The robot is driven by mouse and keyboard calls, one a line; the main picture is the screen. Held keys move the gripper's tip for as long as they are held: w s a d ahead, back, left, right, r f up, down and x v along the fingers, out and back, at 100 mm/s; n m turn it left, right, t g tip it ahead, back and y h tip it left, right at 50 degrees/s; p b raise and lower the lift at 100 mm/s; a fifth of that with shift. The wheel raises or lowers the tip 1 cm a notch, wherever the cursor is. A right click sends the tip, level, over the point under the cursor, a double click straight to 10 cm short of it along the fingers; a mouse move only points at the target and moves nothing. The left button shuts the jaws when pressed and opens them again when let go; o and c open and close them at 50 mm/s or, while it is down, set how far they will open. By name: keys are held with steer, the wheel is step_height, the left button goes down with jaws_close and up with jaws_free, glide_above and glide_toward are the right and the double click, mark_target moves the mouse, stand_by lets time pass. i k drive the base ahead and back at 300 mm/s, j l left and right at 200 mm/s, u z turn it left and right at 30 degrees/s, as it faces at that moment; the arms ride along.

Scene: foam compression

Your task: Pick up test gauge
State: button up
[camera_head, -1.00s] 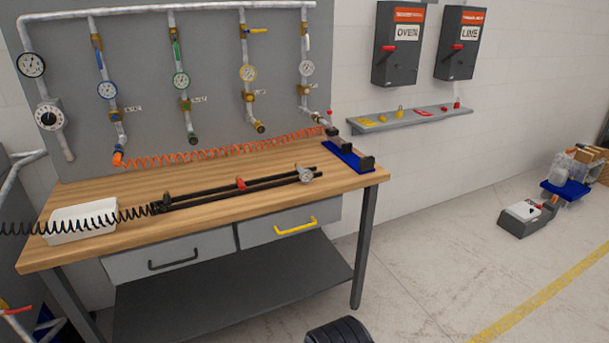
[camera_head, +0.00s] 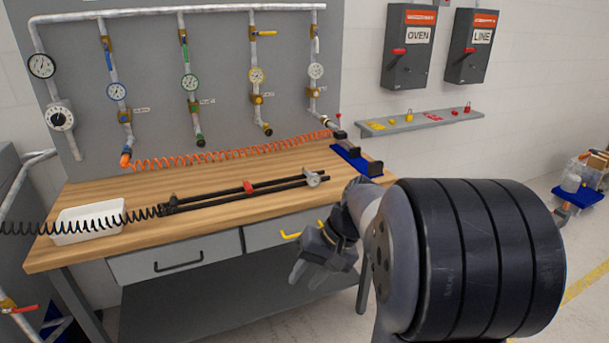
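A small gauge (camera_head: 313,178) with a round face sits at the right end of the black twin-rail fixture (camera_head: 245,193) on the wooden bench. I take it to be the test gauge; several other gauges are fixed on the wall pipes. My gripper (camera_head: 305,284) is in front of the bench, below and nearer than the small gauge, beside the yellow drawer handle. Its fingers point down and look apart, with nothing between them. The gripper does not touch the gauge.
A white tray (camera_head: 90,220) with a black coiled hose lies at the bench's left. An orange coiled hose (camera_head: 230,154) runs along the back. A blue-based fixture (camera_head: 357,159) stands at the right end. The front strip of bench top is clear.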

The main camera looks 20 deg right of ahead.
mark_target(313, 179)
steer(key=i+l+u, duration=0.1)
steer(key=i+l, duration=0.4)
steer(key=l, duration=0.15)
steer(key=i+l+u, duration=0.15)
steer(key=l, duration=0.2)
steer(key=i+l+u, duration=0.1)
steer(key=i+l, duration=0.4)
steer(key=l, duration=0.25)
steer(key=i+l+u, duration=0.15)
steer(key=l, duration=0.25)
steer(key=i+l+u, duration=0.1)
steer(key=i+l, duration=0.15)
steer(key=l, duration=0.15)
